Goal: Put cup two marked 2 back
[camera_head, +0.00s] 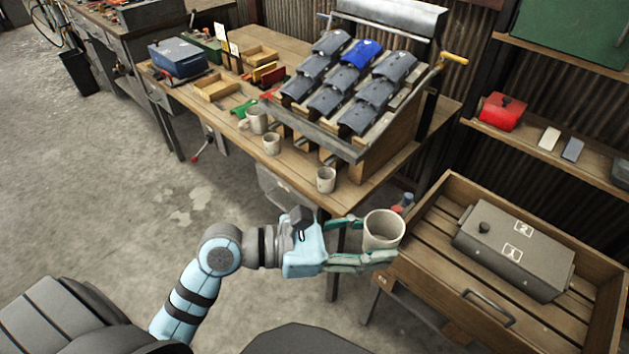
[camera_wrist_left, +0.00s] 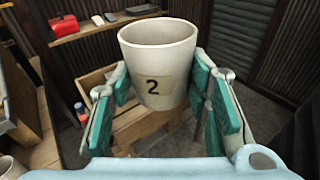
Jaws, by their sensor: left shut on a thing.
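My left gripper (camera_head: 357,256) is shut on a white cup (camera_head: 384,230), which it holds upright in the air beside the left corner of the wooden tray. In the left wrist view the cup (camera_wrist_left: 157,60) shows a label marked 2, with the green finger pads (camera_wrist_left: 160,95) on both sides of it. Three other cups stand on the workbench: one near the front corner (camera_head: 326,179), a smaller one (camera_head: 271,143) and one farther back (camera_head: 256,120). No numbers are readable on these. My right gripper is not in view.
The wooden tray (camera_head: 450,313) at the right holds a grey box (camera_head: 513,250) labelled 2 and 1. A rack of grey and blue pieces (camera_head: 345,75) stands on the workbench (camera_head: 345,197). A red box (camera_head: 501,111) sits on a shelf. Bare bench top lies around the front cup.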

